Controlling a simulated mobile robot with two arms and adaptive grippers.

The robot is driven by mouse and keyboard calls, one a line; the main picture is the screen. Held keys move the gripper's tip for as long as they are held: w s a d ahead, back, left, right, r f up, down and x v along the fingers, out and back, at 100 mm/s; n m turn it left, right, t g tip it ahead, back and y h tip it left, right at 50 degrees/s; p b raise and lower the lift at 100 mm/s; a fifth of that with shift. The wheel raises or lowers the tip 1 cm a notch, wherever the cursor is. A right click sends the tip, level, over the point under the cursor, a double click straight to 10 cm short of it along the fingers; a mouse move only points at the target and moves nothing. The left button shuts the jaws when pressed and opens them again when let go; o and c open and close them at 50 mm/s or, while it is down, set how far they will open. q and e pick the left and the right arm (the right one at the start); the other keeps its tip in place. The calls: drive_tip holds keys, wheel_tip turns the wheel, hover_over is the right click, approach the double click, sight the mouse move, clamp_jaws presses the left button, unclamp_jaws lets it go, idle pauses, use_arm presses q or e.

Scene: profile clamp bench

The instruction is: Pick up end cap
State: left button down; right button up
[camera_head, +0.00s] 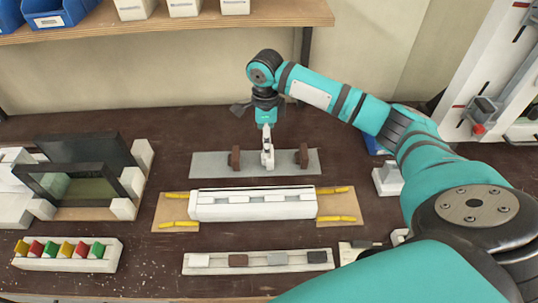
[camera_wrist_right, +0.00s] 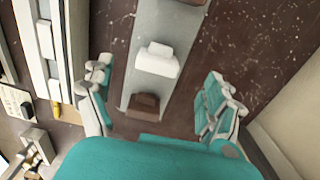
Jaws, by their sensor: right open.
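My right gripper (camera_head: 267,150) points down over the grey plate (camera_head: 215,165) at the back of the bench. It also shows in the right wrist view (camera_wrist_right: 159,80), open, with its fingers wide apart on either side of the plate. A small white block (camera_wrist_right: 157,60) lies on the plate between the fingers, apart from both; in the head view the gripper largely hides it. I cannot tell which piece is the end cap. My left gripper is not in view.
Brown blocks (camera_head: 235,158) (camera_head: 303,155) stand on the plate on both sides of the gripper. A long white fixture (camera_head: 252,209) with yellow strips lies in front. A tray of coloured pieces (camera_head: 66,263) and black frames (camera_head: 75,175) stand left. A shelf (camera_head: 170,27) hangs behind.

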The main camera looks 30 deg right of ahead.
wheel_tip(320, 180, down, 3)
drive_tip(key=shift+w, duration=0.1)
drive_tip(key=f, duration=0.2)
drive_tip(key=f+p, duration=0.1)
drive_tip(key=f, duration=0.1)
drive_tip(key=shift+s+f, duration=0.2)
drive_tip(key=shift+f, duration=0.45)
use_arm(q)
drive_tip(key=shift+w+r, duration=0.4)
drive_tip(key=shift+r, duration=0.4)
use_arm(e)
drive_tip(key=c, duration=1.1)
